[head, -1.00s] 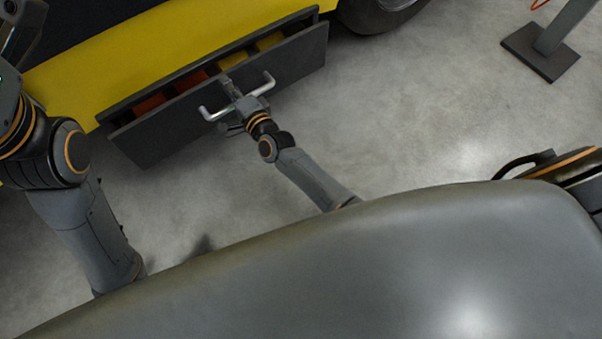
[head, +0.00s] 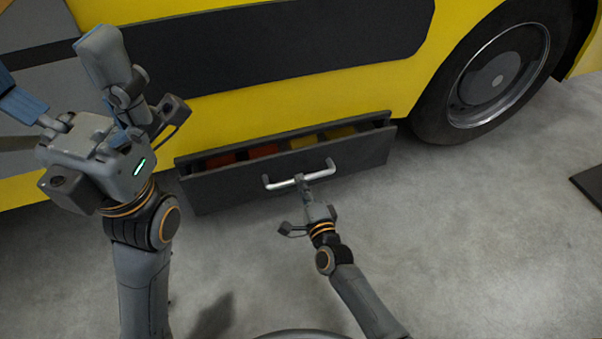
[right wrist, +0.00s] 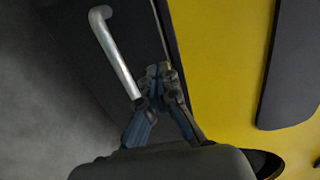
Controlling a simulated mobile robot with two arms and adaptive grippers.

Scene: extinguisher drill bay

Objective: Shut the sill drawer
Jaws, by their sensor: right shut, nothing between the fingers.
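The sill drawer (head: 235,187) sits low in the side of a yellow vehicle and stands partly open. Its dark front has a silver bar handle (head: 318,174), and red and yellow contents show behind the front. My right gripper (head: 299,178) is shut and empty, with its fingertips at the middle of the handle. In the right wrist view the handle (right wrist: 116,55) runs beside the closed fingers (right wrist: 163,72); whether they touch the drawer front I cannot tell. My left gripper (head: 72,95) is raised at the left, clear of the drawer, with its fingers spread apart.
The yellow vehicle (head: 385,90) fills the back, with a dark panel along its side. A large wheel (head: 497,75) stands right of the drawer. A dark base plate (head: 588,184) shows at the right edge.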

